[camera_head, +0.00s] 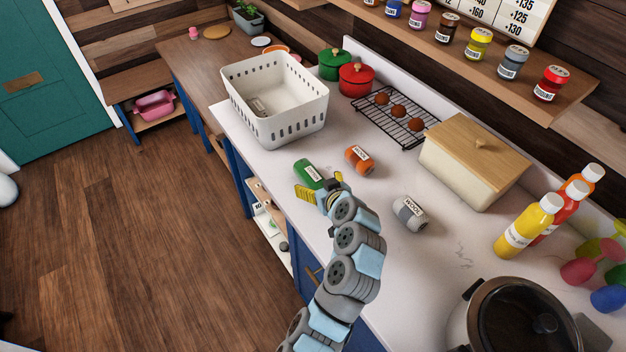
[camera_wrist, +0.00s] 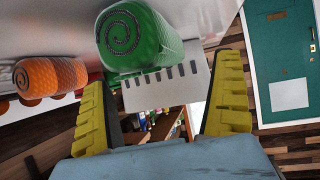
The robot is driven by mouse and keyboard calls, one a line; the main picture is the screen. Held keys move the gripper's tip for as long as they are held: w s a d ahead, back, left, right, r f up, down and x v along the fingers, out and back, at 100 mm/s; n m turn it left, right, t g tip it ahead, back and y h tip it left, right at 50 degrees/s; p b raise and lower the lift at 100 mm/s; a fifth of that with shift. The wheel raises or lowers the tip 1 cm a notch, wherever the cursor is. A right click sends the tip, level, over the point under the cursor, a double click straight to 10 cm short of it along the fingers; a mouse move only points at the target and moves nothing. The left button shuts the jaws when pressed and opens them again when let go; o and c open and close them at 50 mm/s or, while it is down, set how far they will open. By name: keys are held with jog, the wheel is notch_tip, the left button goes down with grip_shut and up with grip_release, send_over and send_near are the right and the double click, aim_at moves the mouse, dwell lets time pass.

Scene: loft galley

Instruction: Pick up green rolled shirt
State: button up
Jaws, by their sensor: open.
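The green rolled shirt (camera_head: 309,173) lies on the white counter near its front edge, with a white label on it. In the wrist view the green roll (camera_wrist: 141,42) shows its spiral end, ahead of the fingers and toward the top. My gripper (camera_head: 319,194) is just on the near side of the roll in the head view. Its yellow fingers (camera_wrist: 165,122) are spread apart with nothing between them. The roll appears beyond the fingertips, not gripped. My wrist hides part of the counter beside it.
An orange roll (camera_head: 359,159) lies close to the right of the green one, and a grey roll (camera_head: 410,213) farther right. A white basket (camera_head: 298,131) stands behind, with a roll inside. A cooling rack (camera_head: 395,118) and bread box (camera_head: 478,160) stand at the back.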

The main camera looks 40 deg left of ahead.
aim_at(317, 181)
jog(key=shift+w+a+f, duration=0.15)
jog(key=shift+a+f, duration=0.05)
jog(key=shift+a, duration=0.05)
jog(key=shift+x, duration=2.4)
jog(key=shift+w+d, duration=0.1)
jog(key=shift+w, duration=0.1)
jog(key=c, duration=1.4)
